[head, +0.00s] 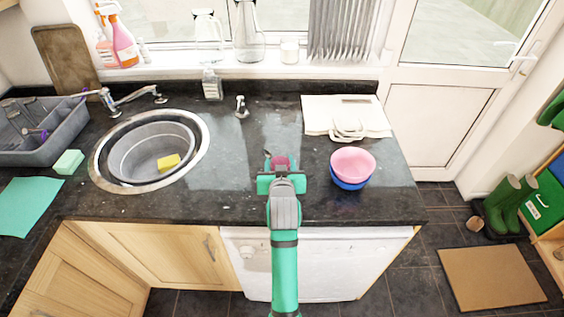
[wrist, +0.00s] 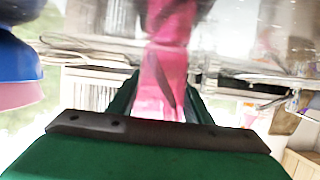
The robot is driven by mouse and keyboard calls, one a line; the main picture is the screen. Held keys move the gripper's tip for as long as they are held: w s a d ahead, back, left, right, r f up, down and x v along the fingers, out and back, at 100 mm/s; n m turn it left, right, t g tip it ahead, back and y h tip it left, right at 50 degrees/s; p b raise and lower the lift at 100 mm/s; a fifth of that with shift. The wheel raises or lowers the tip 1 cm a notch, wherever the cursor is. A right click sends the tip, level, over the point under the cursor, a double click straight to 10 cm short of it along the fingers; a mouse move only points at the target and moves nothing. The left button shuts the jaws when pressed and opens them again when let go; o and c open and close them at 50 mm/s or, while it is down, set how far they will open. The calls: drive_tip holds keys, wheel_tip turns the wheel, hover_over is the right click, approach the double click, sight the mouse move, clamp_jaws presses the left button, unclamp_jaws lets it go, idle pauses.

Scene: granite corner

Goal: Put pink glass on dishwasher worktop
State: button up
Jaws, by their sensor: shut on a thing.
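The pink glass shows in the wrist view (wrist: 165,65) as a see-through pink shape between the fingers of my gripper (wrist: 160,98). In the head view a dark pink part of the glass (head: 281,162) shows just beyond my gripper (head: 279,176). My gripper is shut on the glass, over the dark worktop (head: 235,195) above the white dishwasher (head: 320,262). I cannot tell whether the glass touches the worktop. Much of the glass is hidden by my gripper in the head view.
A pink bowl (head: 353,164) sits in a blue bowl (head: 350,184) to the right of my gripper. A round sink (head: 150,150) is at left, and a white board (head: 330,113) lies at back right. The worktop between sink and gripper is clear.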

drive_tip(key=shift+s+a, duration=0.1)
drive_tip(key=shift+a, duration=0.55)
drive_tip(key=shift+f, duration=0.15)
drive_tip(key=o, duration=1.1)
drive_tip(key=shift+c, duration=0.2)
drive_tip(key=shift+o, duration=0.3)
drive_tip(key=shift+d, duration=0.2)
drive_tip(key=shift+d, duration=0.1)
